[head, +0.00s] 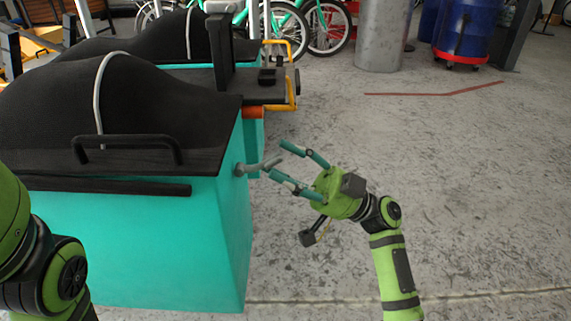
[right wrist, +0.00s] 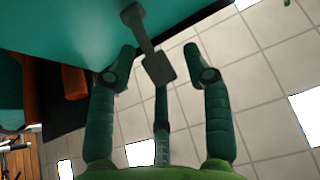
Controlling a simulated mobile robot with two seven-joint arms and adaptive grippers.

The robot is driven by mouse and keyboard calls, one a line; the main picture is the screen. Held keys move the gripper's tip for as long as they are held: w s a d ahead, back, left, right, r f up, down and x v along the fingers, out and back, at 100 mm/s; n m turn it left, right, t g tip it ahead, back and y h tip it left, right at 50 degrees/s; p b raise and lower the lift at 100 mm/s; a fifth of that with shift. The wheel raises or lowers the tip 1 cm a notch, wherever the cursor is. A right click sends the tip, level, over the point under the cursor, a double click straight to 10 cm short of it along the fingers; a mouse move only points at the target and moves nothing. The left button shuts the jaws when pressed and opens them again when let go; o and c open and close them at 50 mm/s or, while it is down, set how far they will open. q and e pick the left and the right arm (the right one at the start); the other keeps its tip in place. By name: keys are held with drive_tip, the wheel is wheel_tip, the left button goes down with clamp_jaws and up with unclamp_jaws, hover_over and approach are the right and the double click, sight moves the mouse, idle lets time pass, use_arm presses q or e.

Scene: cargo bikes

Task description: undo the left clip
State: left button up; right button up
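A grey clip (head: 256,167) sticks out from the right-hand side of the near teal cargo box (head: 170,240), below its black cover. The right wrist view also shows the clip (right wrist: 150,48), with its flat end between the fingers. My right gripper (head: 280,160) is open beside the clip, its teal fingers pointing at the box side. Whether any finger touches the clip, I cannot tell. My left arm shows at the left edge of the head view, but its gripper is out of view. No second clip can be made out.
A black handle (head: 126,139) and a white strap (head: 98,90) lie on the near black cover (head: 180,115). A second teal box (head: 190,72) stands behind. A grey drum (head: 383,35) and a blue barrel (head: 468,30) stand at the back. The floor on the right is clear.

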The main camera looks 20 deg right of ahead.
drive_tip(key=shift+s+r, duration=0.1)
drive_tip(key=shift+r, duration=0.05)
drive_tip(key=shift+d+f, duration=0.2)
drive_tip(key=shift+d, duration=0.05)
drive_tip(key=v, duration=1.1)
drive_tip(key=shift+d, duration=0.25)
drive_tip(key=shift+s+f, duration=0.1)
